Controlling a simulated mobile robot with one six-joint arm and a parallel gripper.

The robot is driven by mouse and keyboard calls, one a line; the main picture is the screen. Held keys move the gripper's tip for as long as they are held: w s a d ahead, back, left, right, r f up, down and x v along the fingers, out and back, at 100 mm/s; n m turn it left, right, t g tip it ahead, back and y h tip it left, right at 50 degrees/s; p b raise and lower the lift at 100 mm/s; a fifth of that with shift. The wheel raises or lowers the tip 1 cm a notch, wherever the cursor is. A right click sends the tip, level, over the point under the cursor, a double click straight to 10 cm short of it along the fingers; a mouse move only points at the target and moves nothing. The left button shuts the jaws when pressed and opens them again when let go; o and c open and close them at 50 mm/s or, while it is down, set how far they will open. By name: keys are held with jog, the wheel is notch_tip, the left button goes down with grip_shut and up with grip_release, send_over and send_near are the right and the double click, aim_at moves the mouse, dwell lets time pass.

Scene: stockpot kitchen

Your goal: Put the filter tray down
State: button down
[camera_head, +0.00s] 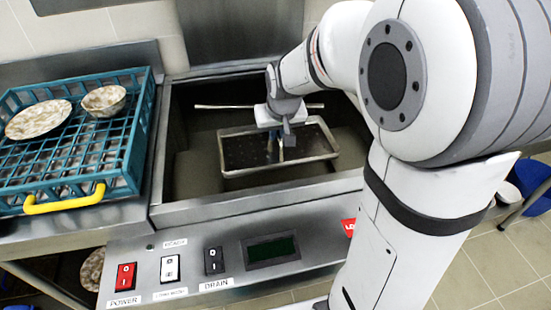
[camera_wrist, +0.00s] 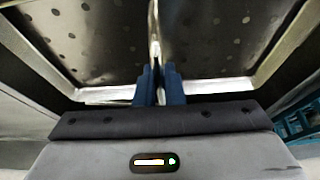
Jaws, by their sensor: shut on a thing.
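The filter tray (camera_head: 235,150) is a shallow metal tray with a pale rim and a perforated floor. It is inside the steel basin (camera_head: 185,165) of the machine in the head view. My gripper (camera_head: 278,146) is above the tray's middle, pointing down. In the wrist view the gripper's blue fingers (camera_wrist: 158,82) are closed on the thin upright divider across the middle of the tray (camera_wrist: 210,40). The tray looks roughly level. Whether its underside touches anything is hidden.
A teal rack (camera_head: 75,140) with a yellow handle holds a plate (camera_head: 38,118) and a bowl (camera_head: 103,100) on the left counter. A control panel (camera_head: 225,260) with switches runs along the front. A thin rod (camera_head: 225,106) crosses the basin behind the tray.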

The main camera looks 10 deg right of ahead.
jog(key=shift+w+f, duration=0.15)
jog(key=shift+w, duration=0.15)
notch_tip(320, 180, down, 10)
jog(key=shift+d+r+b, duration=0.15)
jog(key=shift+r+b, duration=0.1)
jog(key=shift+b, duration=0.4)
jog(key=shift+f, duration=0.25)
jog(key=c, duration=1.5)
grip_release()
jog(key=shift+c, duration=0.2)
jog(key=shift+r, duration=0.1)
